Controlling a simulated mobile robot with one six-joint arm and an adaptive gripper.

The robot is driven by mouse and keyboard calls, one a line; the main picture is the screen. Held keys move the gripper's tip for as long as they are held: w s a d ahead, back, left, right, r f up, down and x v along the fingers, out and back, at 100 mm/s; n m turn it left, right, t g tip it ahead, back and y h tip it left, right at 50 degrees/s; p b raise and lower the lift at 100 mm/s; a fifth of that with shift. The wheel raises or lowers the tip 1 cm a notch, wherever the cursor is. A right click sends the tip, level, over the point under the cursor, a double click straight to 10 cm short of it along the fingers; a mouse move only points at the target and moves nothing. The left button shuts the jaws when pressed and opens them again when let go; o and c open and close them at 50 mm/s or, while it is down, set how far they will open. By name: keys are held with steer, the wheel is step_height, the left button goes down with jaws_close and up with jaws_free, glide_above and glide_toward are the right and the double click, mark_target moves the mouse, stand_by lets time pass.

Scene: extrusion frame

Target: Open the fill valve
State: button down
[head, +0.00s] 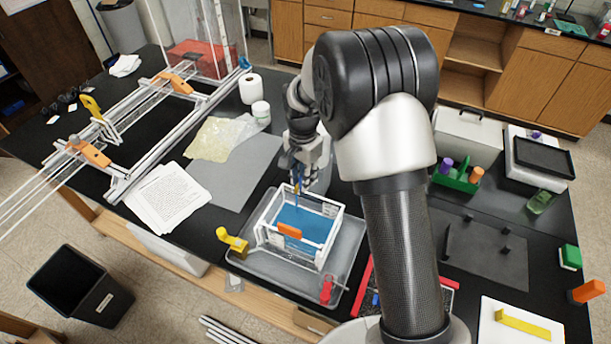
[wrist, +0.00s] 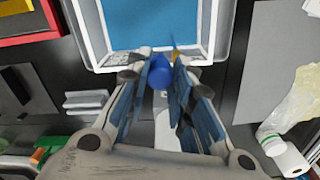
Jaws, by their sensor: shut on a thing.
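A small frame tank (head: 318,213) with white edges and blue inside stands on a grey tray (head: 345,262) on the black bench. My gripper (head: 297,180) points down at the tank's back edge. In the wrist view my gripper (wrist: 161,58) is shut on a blue knob (wrist: 160,73) beside the tank's white rim (wrist: 150,52). I cannot tell from its label or shape whether this knob is the fill valve. A yellow handle (head: 231,240) sits at the tank's left and a red fitting (head: 327,290) at its front right. The knob's base is hidden.
Papers (head: 168,197), a yellowish wipe (head: 215,138) and a paper roll (head: 251,88) lie to the left. A green rack (head: 457,180) and a dark plate (head: 487,250) are to the right. A red-edged tray (head: 362,288) stands close to the tank's front right.

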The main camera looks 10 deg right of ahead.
steer(key=shift+a, duration=0.1)
stand_by(0.4)
steer(key=c, duration=1.4)
jaws_free()
steer(key=shift+o, duration=0.2)
step_height(320, 180, up, 12)
